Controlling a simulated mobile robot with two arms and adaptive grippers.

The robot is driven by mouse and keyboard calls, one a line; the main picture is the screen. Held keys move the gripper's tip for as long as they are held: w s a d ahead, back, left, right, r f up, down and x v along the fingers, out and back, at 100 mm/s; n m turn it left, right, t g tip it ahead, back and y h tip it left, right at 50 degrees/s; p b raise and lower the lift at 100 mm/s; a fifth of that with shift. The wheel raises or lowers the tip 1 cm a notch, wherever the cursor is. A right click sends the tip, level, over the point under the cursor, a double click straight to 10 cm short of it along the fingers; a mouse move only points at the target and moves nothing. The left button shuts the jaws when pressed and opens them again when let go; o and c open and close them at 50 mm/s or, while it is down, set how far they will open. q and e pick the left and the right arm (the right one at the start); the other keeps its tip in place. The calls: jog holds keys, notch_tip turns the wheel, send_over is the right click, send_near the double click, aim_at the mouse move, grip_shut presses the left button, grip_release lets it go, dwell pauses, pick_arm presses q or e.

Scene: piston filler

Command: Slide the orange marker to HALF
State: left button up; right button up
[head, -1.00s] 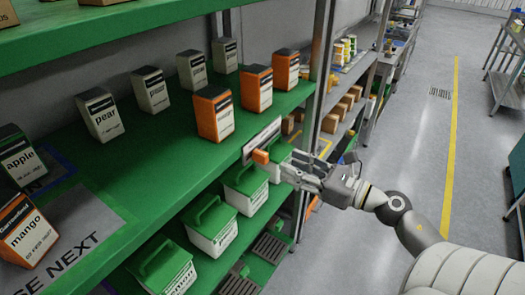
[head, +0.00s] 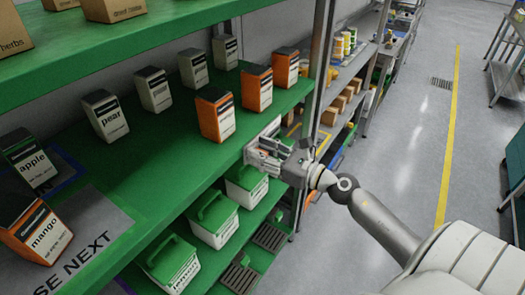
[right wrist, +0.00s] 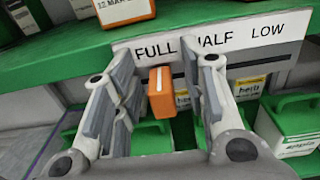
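The orange marker (right wrist: 161,94) hangs at the shelf-edge label strip (right wrist: 250,35), under the word FULL in the right wrist view. HALF is to its right, with LOW farther right. My right gripper (right wrist: 157,52) is open, one finger on each side of the marker, with gaps visible on both sides. In the head view my right gripper (head: 261,152) is at the shelf edge, covering the marker and part of the strip. My left gripper is not in view.
Orange boxes (head: 216,117) and grey boxes stand on the green shelf (head: 165,165) above the strip. White bins with green lids (head: 213,222) stand on the level below. A shelf post (head: 318,80) rises just beyond my right gripper. The aisle floor (head: 400,130) is clear.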

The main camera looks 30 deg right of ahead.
jog(key=shift+c, duration=0.3)
grip_shut()
jog(key=shift+d, duration=0.1)
jog(key=d+b, duration=0.1)
jog(key=w+d+b, duration=0.1)
jog(key=d, duration=0.1)
jog(key=d+b, duration=0.1)
jog(key=shift+w+d, duration=0.2)
jog(key=shift+w, duration=0.2)
